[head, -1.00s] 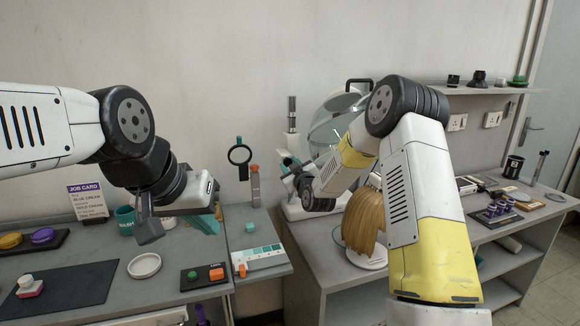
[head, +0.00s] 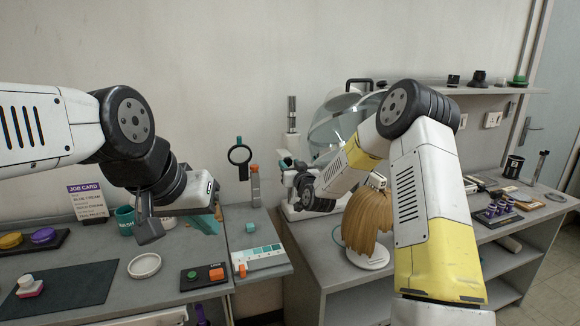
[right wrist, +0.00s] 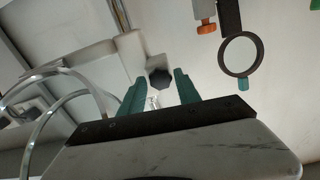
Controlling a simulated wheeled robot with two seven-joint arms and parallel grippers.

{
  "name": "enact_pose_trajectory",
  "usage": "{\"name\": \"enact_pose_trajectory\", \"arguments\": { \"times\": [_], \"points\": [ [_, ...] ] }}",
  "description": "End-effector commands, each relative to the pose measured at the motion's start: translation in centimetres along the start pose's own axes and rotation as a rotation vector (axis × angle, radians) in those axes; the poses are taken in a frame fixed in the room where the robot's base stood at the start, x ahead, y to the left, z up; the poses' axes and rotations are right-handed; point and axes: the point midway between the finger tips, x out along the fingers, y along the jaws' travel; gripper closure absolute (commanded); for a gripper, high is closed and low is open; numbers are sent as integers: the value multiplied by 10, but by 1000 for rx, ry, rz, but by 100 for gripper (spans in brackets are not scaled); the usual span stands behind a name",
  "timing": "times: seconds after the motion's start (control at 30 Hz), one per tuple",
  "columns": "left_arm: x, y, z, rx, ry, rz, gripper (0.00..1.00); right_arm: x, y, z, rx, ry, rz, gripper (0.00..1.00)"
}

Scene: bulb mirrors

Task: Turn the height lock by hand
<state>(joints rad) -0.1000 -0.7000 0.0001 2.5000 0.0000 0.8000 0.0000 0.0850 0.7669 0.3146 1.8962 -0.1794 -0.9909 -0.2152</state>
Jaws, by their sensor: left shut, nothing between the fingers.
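A dark faceted knob (right wrist: 160,78), which looks like the height lock, shows in the right wrist view against a pale machine part. My right gripper (right wrist: 161,80) has its two teal fingers apart, one on each side of the knob in the picture. I cannot tell whether they touch it or how far off it is. In the head view my right gripper (head: 287,168) is at the hooded dryer's stand, mostly hidden by my own wrist. My left gripper (head: 207,224) hangs over the left bench with its teal fingers shut and empty.
The dryer's clear hood (head: 335,128) and a blond wig (head: 366,222) are close to my right arm. The left bench holds a white dish (head: 144,265) and a dark mat (head: 90,285). A wall shelf (head: 490,90) is at right.

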Motion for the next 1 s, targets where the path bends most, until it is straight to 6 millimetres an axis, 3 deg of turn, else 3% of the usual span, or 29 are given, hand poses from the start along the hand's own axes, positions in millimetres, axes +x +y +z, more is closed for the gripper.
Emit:
{"name": "enact_pose_trajectory", "arguments": {
  "times": [0.4, 1.0],
  "points": [
    [0, 0, 0, 0, 0, 0, 100, -3, 0, 0, -4, 0, -1, 48],
    [0, 0, 0, 0, 0, 0, 100, -58, 0, 0, -5, 0, 0, 48]
  ]
}}
